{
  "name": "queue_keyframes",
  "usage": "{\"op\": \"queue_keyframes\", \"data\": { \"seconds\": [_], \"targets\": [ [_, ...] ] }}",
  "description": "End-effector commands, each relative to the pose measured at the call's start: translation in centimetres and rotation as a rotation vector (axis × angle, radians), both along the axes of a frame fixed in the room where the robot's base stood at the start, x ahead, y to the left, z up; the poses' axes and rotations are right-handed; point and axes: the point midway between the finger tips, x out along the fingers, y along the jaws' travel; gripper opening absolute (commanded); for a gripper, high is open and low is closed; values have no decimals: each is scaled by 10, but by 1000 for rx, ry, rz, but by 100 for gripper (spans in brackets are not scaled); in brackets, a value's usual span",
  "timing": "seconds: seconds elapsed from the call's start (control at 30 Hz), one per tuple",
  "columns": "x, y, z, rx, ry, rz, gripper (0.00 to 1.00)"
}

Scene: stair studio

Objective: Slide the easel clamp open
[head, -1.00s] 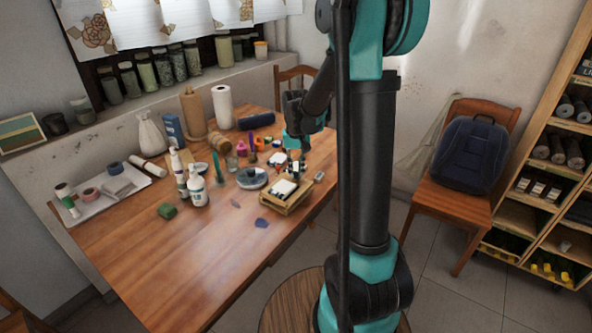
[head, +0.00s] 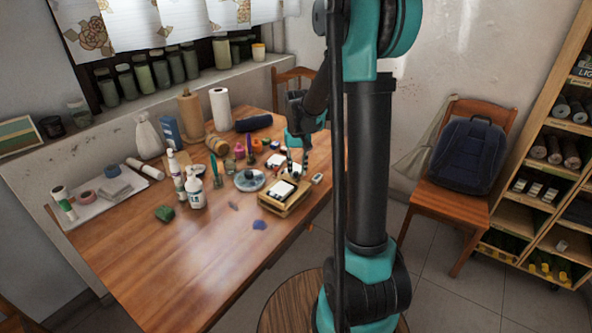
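A small wooden box easel (head: 285,199) with a pale panel on it lies on the wooden table, near its right edge. Its clamp is too small to make out. My gripper (head: 298,169) points down just above the far side of the easel. Its two dark fingers look apart, with a gap between them. I cannot tell whether a finger touches the easel or its clamp.
A round palette (head: 250,180), a white bottle (head: 195,192) and several paint jars stand left of the easel. A small grey item (head: 317,178) lies to its right. The table's front left (head: 170,255) is clear. A chair with a backpack (head: 470,155) stands right.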

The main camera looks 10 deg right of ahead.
Motion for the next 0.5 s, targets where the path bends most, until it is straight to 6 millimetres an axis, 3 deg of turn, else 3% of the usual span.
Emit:
{"op": "queue_keyframes", "data": {
  "seconds": [0.33,0.5],
  "targets": [
    [-1,1,1,2,3,2,37],
    [-2,2,14,3,3,2,37]
  ]
}}
